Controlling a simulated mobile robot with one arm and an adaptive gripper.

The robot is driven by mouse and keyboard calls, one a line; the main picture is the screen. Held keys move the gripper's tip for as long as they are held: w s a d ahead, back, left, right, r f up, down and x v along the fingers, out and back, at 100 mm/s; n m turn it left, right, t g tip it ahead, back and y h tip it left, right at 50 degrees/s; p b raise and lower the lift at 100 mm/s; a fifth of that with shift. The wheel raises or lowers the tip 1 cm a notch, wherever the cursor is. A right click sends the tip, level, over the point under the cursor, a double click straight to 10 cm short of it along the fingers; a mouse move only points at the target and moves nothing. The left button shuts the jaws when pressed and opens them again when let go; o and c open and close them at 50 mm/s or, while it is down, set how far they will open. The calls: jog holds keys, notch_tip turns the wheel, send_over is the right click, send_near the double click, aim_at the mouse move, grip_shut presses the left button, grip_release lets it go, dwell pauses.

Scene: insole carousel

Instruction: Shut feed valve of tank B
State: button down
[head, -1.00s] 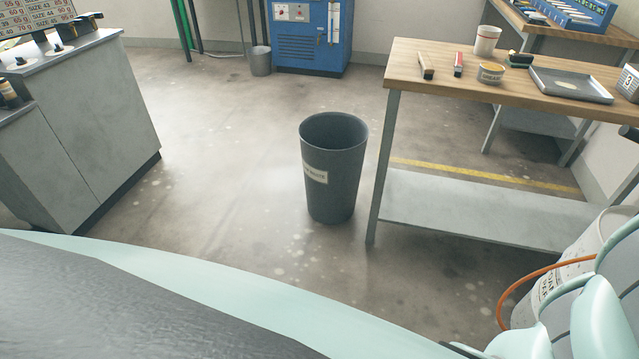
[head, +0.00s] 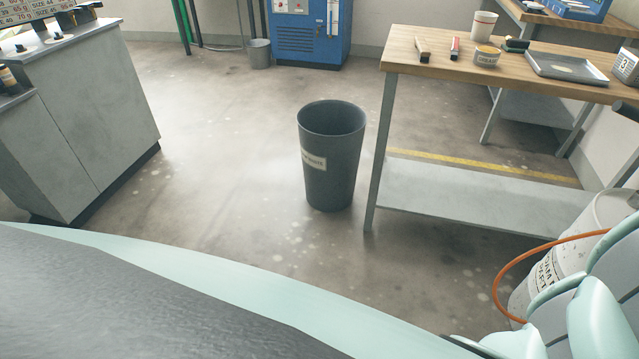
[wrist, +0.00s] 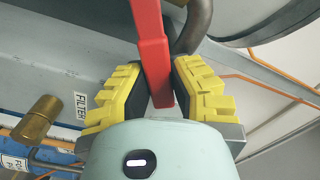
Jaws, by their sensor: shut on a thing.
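In the wrist view, a red lever (wrist: 151,38) runs down from the top of the picture, its end between the yellow-padded fingers of my gripper (wrist: 158,78). My gripper is shut on this lever. A curved dark metal pipe (wrist: 194,25) is just right of the lever. The top of the lever is cut off by the frame, and no tank B label shows. In the head view the gripper and lever are out of sight.
A brass cylinder (wrist: 36,120) and a FILTER label (wrist: 81,106) are left of my gripper. In the head view, a grey bin (head: 331,180), a wooden workbench (head: 560,80), a grey cabinet (head: 75,120) and a white drum (head: 548,284) with an orange hose surround open floor.

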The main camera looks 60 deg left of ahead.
jog(key=shift+s+d+f+m+b, duration=0.15)
jog(key=shift+f+m+b, duration=0.6)
jog(key=shift+m+b, duration=0.2)
jog(key=shift+s+d+f+m+b, duration=0.1)
jog(key=shift+s+f+m+b, duration=0.05)
jog(key=shift+f+m+b, duration=0.7)
jog(key=shift+s+d+f+m+b, duration=0.15)
jog(key=shift+f+m+b, duration=0.45)
jog(key=shift+m+b, duration=0.5)
jog(key=shift+f+m, duration=0.1)
jog(key=shift+m, duration=0.2)
jog(key=c, duration=0.8)
grip_release()
jog(key=shift+w, duration=0.1)
jog(key=v, duration=1.2)
